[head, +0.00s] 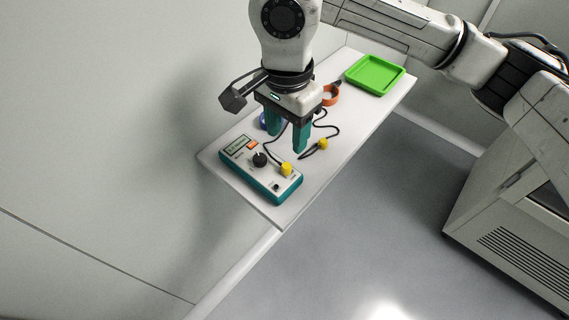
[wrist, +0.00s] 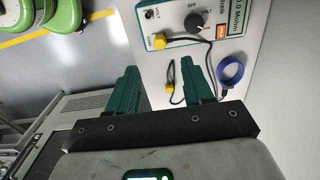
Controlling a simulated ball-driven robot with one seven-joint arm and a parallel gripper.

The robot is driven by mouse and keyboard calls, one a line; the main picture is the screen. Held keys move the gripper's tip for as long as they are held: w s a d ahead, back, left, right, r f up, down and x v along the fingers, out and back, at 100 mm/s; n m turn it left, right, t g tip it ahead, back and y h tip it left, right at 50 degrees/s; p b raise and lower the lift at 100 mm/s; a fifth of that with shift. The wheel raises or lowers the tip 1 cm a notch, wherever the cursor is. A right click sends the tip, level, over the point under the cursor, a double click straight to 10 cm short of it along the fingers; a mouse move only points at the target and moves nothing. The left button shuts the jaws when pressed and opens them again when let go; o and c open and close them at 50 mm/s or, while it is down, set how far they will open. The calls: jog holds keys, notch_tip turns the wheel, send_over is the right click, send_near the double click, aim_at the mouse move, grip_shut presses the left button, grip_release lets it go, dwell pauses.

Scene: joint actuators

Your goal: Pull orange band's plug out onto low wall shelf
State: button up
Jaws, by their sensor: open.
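A teal box with a pale face (head: 262,168) lies on the low wall shelf (head: 218,158); it also shows in the wrist view (wrist: 205,22). A yellow plug (head: 286,169) sits on the box's face with a black cable; the wrist view shows it too (wrist: 160,41). A second yellow plug (head: 322,143) lies loose on the shelf beside the box. The orange band (head: 331,95) is farther back, partly behind my gripper. My gripper (head: 286,142) is open and empty above the shelf, pointing down. I cannot trace which cable runs to the orange band.
A blue band (wrist: 231,76) lies near the wall, mostly hidden in the head view. A green tray (head: 375,74) stands at the shelf's far end. The box has a black knob (head: 259,159) and a dark socket (head: 276,187). Bare shelf lies right of the loose plug.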

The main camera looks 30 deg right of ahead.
aim_at(286, 165)
jog(key=shift+f, duration=0.15)
notch_tip(286, 165, down, 9)
jog(key=b, duration=0.6)
jog(key=shift+b, duration=1)
dwell(1.2)
jog(key=shift+r, duration=0.2)
jog(key=shift+c, duration=0.5)
grip_shut()
jog(key=shift+r, duration=0.1)
jog(key=shift+r+p, duration=0.95)
jog(key=shift+r, duration=1.95)
